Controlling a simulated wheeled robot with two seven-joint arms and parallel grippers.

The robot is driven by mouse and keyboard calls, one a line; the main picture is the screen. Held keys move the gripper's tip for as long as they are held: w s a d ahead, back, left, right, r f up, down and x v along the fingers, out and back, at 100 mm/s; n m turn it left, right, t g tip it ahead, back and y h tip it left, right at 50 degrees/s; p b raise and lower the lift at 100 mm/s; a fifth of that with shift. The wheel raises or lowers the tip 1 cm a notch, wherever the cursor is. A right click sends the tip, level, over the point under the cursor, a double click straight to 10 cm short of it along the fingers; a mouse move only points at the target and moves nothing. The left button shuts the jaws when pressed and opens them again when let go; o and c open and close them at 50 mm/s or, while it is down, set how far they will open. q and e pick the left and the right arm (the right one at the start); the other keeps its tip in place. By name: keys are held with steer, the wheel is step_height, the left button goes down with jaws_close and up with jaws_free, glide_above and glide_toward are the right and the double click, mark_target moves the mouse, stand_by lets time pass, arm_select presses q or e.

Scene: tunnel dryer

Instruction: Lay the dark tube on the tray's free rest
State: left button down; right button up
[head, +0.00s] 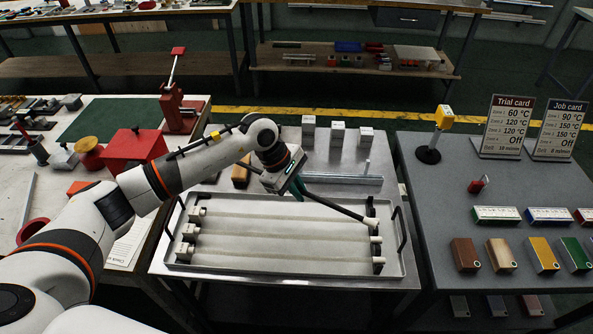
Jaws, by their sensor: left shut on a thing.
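The dark tube (335,206) is in my left gripper (297,190), which is shut on it above the back part of the tray. The tube slants down to the right, its right end near the tray's back right rest (371,209); I cannot tell whether they touch. My right gripper is not in view.
A metal bar (343,179) and several pale blocks (338,133) stand behind the tray. On the right table are a trial card (502,125), a job card (560,128), a yellow-topped stand (429,154) and coloured blocks (465,255). A red box (132,150) stands left.

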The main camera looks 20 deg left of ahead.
arm_select(q)
steer(key=w+n, duration=0.1)
steer(key=n, duration=0.1)
steer(key=w+f+n+t, duration=0.1)
steer(key=w, duration=0.1)
steer(key=w+f+n+t+y, duration=0.1)
steer(key=w+n, duration=0.1)
steer(key=shift+w+a+f+n+p, duration=0.15)
steer(key=shift+w+a+n+p, duration=0.1)
steer(key=shift+n+p, duration=0.1)
steer(key=shift+d, duration=0.2)
steer(key=f+b, duration=0.5)
steer(key=shift+d+f+b, duration=0.25)
steer(key=shift+f+b, duration=0.1)
steer(key=shift+b, duration=0.6)
stand_by(1.4)
